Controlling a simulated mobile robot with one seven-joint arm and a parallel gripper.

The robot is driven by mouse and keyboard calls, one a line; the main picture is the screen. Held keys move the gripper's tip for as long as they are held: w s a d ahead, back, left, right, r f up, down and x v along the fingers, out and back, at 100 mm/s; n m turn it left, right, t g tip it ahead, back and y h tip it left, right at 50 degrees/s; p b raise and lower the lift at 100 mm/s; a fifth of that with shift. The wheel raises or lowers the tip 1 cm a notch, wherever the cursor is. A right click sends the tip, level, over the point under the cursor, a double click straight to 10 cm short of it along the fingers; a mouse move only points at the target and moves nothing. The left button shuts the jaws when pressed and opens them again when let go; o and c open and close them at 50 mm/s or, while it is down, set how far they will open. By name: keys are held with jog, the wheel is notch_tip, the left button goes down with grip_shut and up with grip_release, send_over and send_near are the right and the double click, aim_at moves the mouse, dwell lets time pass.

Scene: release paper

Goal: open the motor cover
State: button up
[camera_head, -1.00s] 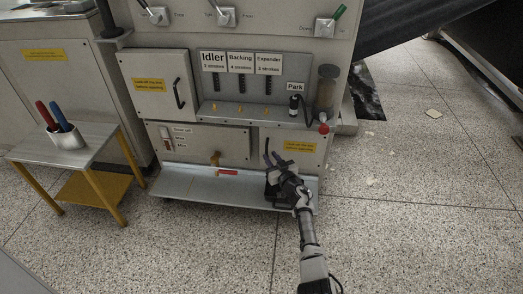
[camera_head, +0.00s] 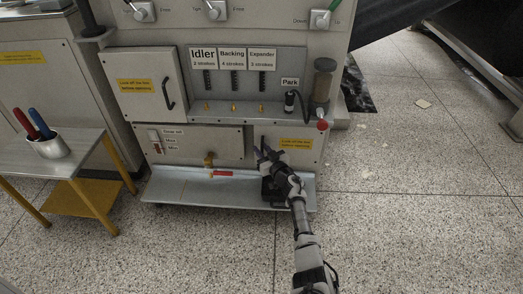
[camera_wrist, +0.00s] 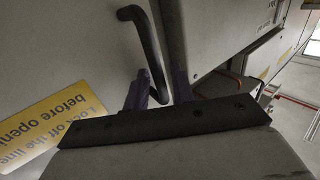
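The motor cover (camera_head: 305,158) appears to be the lower right grey panel with a yellow warning label (camera_head: 296,144). Its label also shows in the wrist view (camera_wrist: 50,120). A dark bent handle (camera_wrist: 149,52) stands out from the panel in the wrist view. In the head view my gripper (camera_head: 265,152) is at the panel's left side and largely hides the handle. In the wrist view my gripper (camera_wrist: 162,92) is open, with its purple-tipped fingers either side of the handle's near end. Contact cannot be told. The cover looks shut.
A metal shelf (camera_head: 200,189) juts out below the panel. A brass valve with a red lever (camera_head: 221,173) is left of my gripper. Another cover (camera_head: 140,70) with a black handle is at upper left. A small table (camera_head: 85,150) holds a cup of tools.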

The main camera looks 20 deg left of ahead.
grip_shut()
